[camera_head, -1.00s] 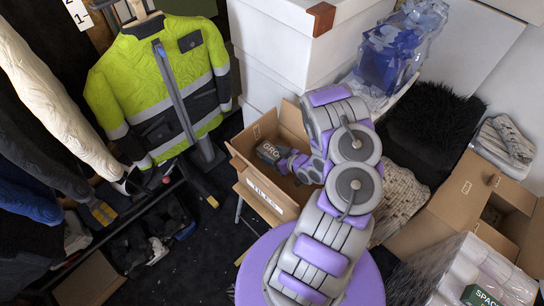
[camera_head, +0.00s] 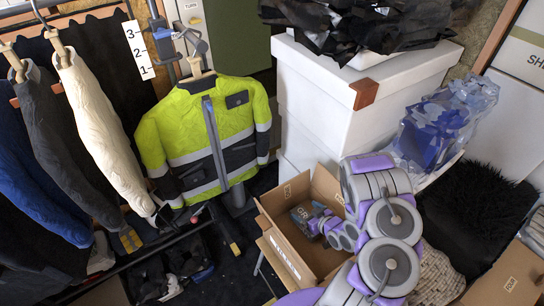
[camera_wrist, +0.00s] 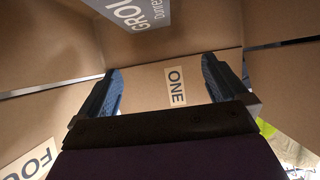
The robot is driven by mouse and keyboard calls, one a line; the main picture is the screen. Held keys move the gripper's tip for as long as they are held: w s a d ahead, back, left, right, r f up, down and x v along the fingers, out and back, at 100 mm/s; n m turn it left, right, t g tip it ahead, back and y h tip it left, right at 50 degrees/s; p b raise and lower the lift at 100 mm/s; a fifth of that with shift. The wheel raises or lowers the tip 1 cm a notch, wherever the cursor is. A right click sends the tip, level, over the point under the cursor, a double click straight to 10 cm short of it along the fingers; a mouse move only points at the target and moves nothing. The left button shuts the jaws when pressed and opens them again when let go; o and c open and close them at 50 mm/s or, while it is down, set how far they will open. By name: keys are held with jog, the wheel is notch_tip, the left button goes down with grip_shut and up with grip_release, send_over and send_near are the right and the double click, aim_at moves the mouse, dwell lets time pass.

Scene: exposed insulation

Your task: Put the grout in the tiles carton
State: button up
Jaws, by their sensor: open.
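The grout (camera_head: 302,213) is a grey pack with white lettering inside an open cardboard carton (camera_head: 283,249) with a white label on its front, unreadable here. In the wrist view, the lettered grout (camera_wrist: 140,12) is at the top edge, beyond my fingertips and not between them. My gripper (camera_wrist: 163,82) is open, its two blue-padded fingers apart with nothing between them. A carton panel marked ONE (camera_wrist: 176,86) shows behind the fingers. In the head view my gripper (camera_head: 318,225) is at the carton mouth beside the grout, partly hidden by my arm.
A hi-vis jacket (camera_head: 210,140) hangs left of the carton. White boxes (camera_head: 325,110) stand behind it. A clear-blue wrapped bundle (camera_head: 440,125), a black furry item (camera_head: 475,215) and another cardboard carton (camera_head: 505,275) lie to the right. Clothes hang at far left.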

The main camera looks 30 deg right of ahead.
notch_tip(320, 180, up, 8)
jog(key=a+r+p, duration=0.1)
jog(key=a+p, duration=0.1)
jog(key=p, duration=0.4)
jog(key=w+d+r, duration=0.5)
jog(key=w+r, duration=0.2)
jog(key=shift+w+a+r+m+h+b, duration=0.35)
jog(key=shift+w+a+r+b, duration=0.5)
jog(key=shift+w+a+r, duration=1.65)
jog(key=shift+w+a+r+m+h+b, duration=0.3)
jog(key=shift+w+a+r+b, duration=0.75)
jog(key=shift+w+a, duration=2.5)
jog(key=s+a+r+g, duration=0.4)
jog(key=s+a+r, duration=0.1)
jog(key=s, duration=0.3)
jog(key=s+a+r+g, duration=0.3)
jog(key=s+a+r, duration=0.2)
jog(key=s, duration=0.3)
jog(key=s+a+r+g, duration=0.2)
jog(key=s+r, duration=0.1)
jog(key=s, duration=0.7)
jog(key=s+a+r+g, duration=0.2)
jog(key=s+a+r, duration=0.1)
jog(key=s, duration=0.6)
jog(key=s+a+r+g, duration=0.3)
jog(key=s, duration=0.7)
jog(key=shift+s+a+r, duration=0.25)
jog(key=shift+s, duration=0.05)
